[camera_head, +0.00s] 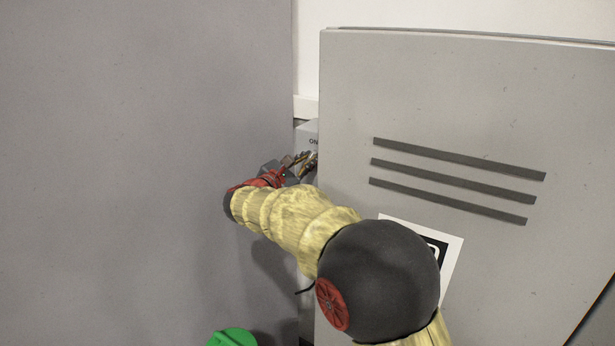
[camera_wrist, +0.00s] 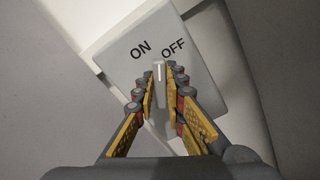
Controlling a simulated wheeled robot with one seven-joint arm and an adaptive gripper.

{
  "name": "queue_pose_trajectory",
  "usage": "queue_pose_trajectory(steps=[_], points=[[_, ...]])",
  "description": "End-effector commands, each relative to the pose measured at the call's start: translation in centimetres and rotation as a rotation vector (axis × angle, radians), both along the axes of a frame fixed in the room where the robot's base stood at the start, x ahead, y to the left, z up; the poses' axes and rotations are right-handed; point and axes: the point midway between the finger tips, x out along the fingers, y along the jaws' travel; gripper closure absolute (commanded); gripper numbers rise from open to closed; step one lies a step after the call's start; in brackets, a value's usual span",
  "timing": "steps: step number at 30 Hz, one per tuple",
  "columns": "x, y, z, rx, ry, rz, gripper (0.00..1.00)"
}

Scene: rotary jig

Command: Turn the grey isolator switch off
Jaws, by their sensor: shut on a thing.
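The grey isolator switch (camera_wrist: 190,70) is a box with the words ON and OFF on its face, seen tilted in the wrist view. Its grey knob (camera_wrist: 159,72) has a white line that points up in the picture, between the two words. My gripper (camera_wrist: 160,78) has its yellow-padded fingers on both sides of the knob and is shut on it. My gripper (camera_head: 306,163) reaches into that gap; the knob is hidden there.
A grey cabinet panel with dark slots (camera_head: 470,100) stands close on the right, and a plain grey panel (camera_head: 140,150) fills the left. The gap between them is narrow. A green object (camera_head: 233,337) is at the bottom edge.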

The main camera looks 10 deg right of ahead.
Motion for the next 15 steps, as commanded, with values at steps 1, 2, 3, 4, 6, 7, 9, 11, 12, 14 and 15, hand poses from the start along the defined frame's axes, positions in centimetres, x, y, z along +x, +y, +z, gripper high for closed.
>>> queue_pose_trajectory(steps=[1, 2, 3, 4, 6, 7, 9, 11, 12, 14, 15], points=[[-0.03, -0.01, -0.69, 0.027, -0.028, 0.000, 1.00], [-0.03, -0.02, -0.68, 0.044, -0.045, 0.000, 1.00], [-0.05, -0.03, -0.65, 0.066, -0.066, 0.000, 1.00], [-0.06, -0.03, -0.63, 0.081, -0.081, 0.000, 1.00], [-0.07, -0.04, -0.56, 0.114, -0.115, 0.001, 1.00], [-0.07, -0.05, -0.54, 0.128, -0.128, 0.001, 1.00], [-0.08, -0.07, -0.55, 0.156, -0.154, 0.001, 1.00], [-0.08, -0.07, -0.53, 0.175, -0.174, 0.001, 1.00], [-0.09, -0.07, -0.47, 0.187, -0.186, 0.001, 1.00], [-0.09, -0.07, -0.42, 0.202, -0.201, 0.001, 1.00], [-0.10, -0.08, -0.39, 0.210, -0.209, 0.001, 1.00]])
